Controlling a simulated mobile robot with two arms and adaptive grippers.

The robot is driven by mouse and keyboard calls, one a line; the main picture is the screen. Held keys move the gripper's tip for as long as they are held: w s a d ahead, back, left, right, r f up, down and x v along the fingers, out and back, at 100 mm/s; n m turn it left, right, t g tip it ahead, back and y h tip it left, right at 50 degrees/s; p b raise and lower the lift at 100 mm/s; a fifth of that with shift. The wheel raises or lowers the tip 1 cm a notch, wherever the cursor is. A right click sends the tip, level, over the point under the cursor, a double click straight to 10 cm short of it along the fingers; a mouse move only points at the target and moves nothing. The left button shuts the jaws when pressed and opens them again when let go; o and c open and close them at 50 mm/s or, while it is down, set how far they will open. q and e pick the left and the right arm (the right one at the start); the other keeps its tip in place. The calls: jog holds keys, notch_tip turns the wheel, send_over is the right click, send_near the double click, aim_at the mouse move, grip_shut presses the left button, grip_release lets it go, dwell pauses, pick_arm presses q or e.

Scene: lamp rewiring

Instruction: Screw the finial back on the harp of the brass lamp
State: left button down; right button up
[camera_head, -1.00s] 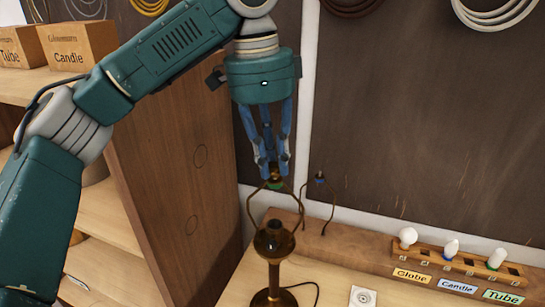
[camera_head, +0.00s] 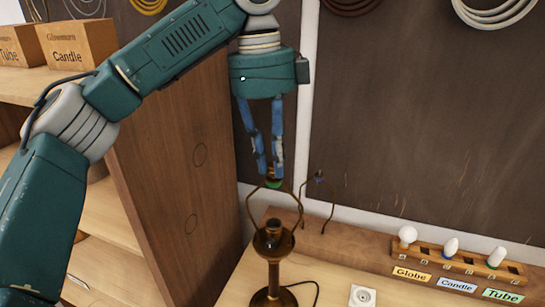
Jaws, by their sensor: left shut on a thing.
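The brass lamp (camera_head: 273,238) stands upright on the wooden bench, with its harp (camera_head: 250,205) rising in a loop around the socket. My left gripper (camera_head: 269,170) points straight down above the top of the harp. Its blue fingers are shut on the finial (camera_head: 273,183), of which a green part shows just below the fingertips. The finial is at the harp's top; I cannot tell whether its thread is engaged. The fingers hide the upper part of the finial. My right gripper is not in view.
A second harp (camera_head: 333,215) with a blue top stands behind, near the wall. A wooden rack (camera_head: 430,255) holds bulbs above Globe, Candle and Tube labels. A white socket plate (camera_head: 362,297) lies on the bench. A wooden shelf unit (camera_head: 180,170) stands left, carrying boxes (camera_head: 78,42).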

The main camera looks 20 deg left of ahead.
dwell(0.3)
pick_arm(q)
jog(key=m, duration=0.6)
jog(key=shift+m+g, duration=0.3)
jog(key=shift+m+y, duration=0.3)
jog(key=shift+m, duration=0.6)
jog(key=shift+m, duration=0.4)
jog(key=m, duration=0.4)
jog(key=shift+w+d+m+y, duration=0.1)
jog(key=shift+m+y, duration=0.2)
jog(key=m, duration=0.2)
jog(key=shift+m, duration=0.3)
